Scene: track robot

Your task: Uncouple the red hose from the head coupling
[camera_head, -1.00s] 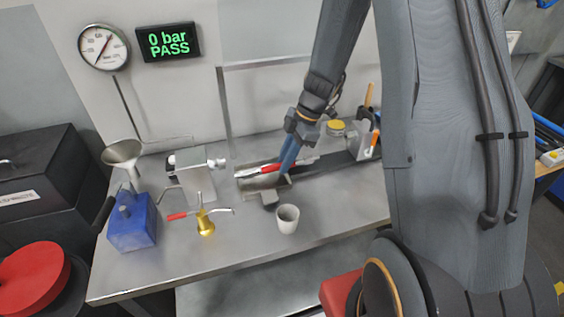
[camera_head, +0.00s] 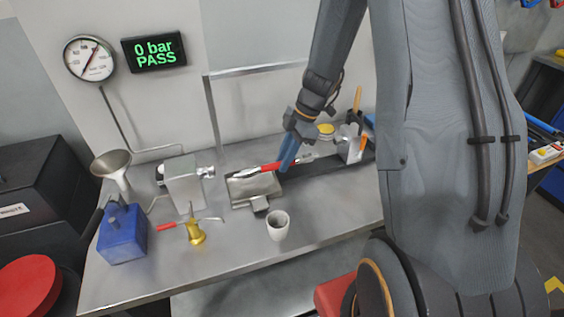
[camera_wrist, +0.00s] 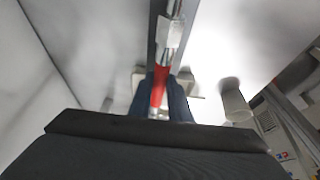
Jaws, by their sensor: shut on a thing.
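The red hose piece (camera_head: 268,168) has silver ends and lies roughly level above a shallow metal tray (camera_head: 240,191). My gripper (camera_head: 287,163) points down with its blue fingers shut on it. In the wrist view the red hose (camera_wrist: 158,92) sits between the fingers, with a silver fitting (camera_wrist: 171,36) in line beyond it. A grey metal block (camera_head: 184,187) with a silver coupling (camera_head: 206,172) on its right side stands left of the hose. I see a gap between that coupling and the hose's left end. I cannot tell for sure which fitting is the head coupling.
A white cup (camera_head: 278,226) stands in front of the tray. A brass piece with a red handle (camera_head: 195,232), a blue box (camera_head: 122,235) and a funnel (camera_head: 111,163) are to the left. A tool holder (camera_head: 350,145) is right. The display (camera_head: 154,52) reads 0 bar PASS.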

